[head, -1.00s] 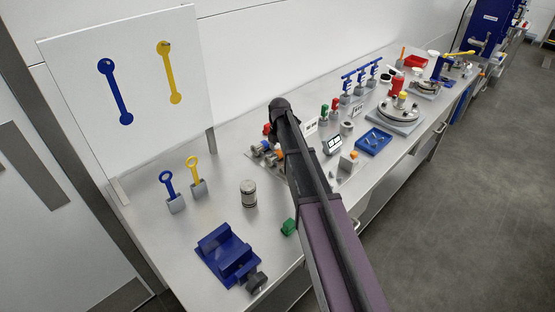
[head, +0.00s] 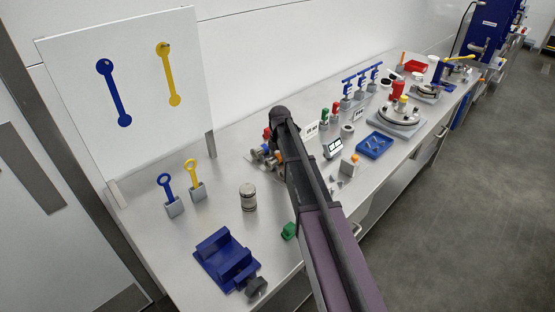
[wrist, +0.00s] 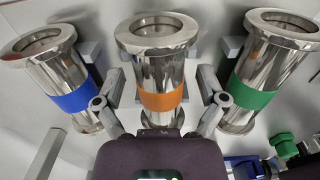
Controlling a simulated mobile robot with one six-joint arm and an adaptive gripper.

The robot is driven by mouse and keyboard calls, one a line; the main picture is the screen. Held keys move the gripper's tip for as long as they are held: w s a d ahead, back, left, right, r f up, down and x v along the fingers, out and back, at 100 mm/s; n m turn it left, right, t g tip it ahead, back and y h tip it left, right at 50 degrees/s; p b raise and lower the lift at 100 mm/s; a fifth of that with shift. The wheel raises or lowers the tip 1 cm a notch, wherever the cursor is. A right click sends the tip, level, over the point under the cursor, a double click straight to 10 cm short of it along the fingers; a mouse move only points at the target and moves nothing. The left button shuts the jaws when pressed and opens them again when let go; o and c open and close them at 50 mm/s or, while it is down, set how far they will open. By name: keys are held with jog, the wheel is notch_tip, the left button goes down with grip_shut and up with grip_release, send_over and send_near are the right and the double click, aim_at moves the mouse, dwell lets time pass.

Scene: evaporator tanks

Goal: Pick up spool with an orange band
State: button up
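The spool with an orange band (wrist: 160,98) is in the middle of the wrist view. It is shiny metal with a wide round flange at its upper end in the picture. My gripper (wrist: 161,78) is open, with one finger on each side of this spool and a gap visible on both sides. The spool's lower end is partly hidden by the gripper body. In the head view my arm covers the gripper and most of the spool area.
A blue-banded spool (wrist: 72,100) lies close on the left and a green-banded spool (wrist: 252,95) close on the right, both near my fingers. In the head view, a blue vise (head: 226,260) and a metal cylinder (head: 248,197) stand left of my arm.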

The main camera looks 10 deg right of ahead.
grip_shut()
jog(key=shift+r, duration=0.15)
